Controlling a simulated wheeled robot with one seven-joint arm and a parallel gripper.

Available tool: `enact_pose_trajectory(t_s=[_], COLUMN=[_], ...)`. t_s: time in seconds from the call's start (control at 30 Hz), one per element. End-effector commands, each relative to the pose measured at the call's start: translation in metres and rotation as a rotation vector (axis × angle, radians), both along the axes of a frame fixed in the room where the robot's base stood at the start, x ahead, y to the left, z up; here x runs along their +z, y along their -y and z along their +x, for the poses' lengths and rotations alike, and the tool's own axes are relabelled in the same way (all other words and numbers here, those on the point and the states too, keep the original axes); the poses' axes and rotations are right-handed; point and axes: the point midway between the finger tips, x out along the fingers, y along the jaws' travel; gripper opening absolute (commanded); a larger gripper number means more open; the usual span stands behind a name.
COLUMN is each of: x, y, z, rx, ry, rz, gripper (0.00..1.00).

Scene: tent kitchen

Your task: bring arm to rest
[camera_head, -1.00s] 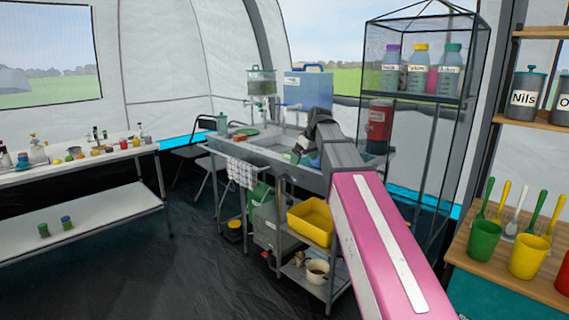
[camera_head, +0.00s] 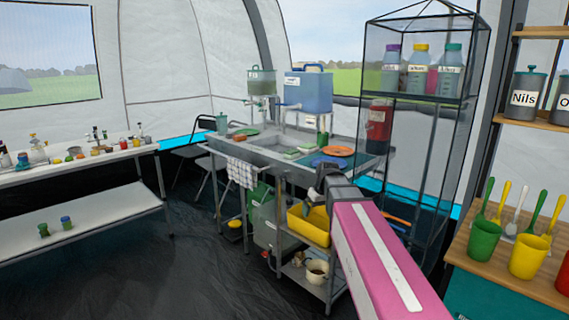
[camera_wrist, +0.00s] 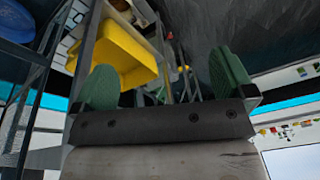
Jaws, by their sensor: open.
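My gripper shows in the wrist view (camera_wrist: 168,82), its two green finger pads wide apart with nothing between them.
A sink table (camera_head: 270,155) with an orange plate (camera_head: 337,151) and a blue plate (camera_head: 329,162) stands behind the arm. A mesh cabinet (camera_head: 415,170) and a wooden shelf with cups (camera_head: 485,240) are at right. The dark floor (camera_head: 190,275) at left is clear.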

Motion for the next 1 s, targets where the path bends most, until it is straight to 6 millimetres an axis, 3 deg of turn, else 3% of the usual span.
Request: enact_pose_trajectory(t_s=[0.1,0.5,0.8,1.0], x=[-0.03,-0.113,-0.165,-0.188], y=[0.009,0.034,0.051,0.059], z=[-0.019,-0.079,-0.13,-0.156], rx=[-0.05,-0.215,-0.332,-0.39], ry=[-0.027,-0.105,-0.159,-0.182], rz=[-0.012,-0.051,-0.086,-0.103], gripper=[1.0,1.0,1.0,1.0])
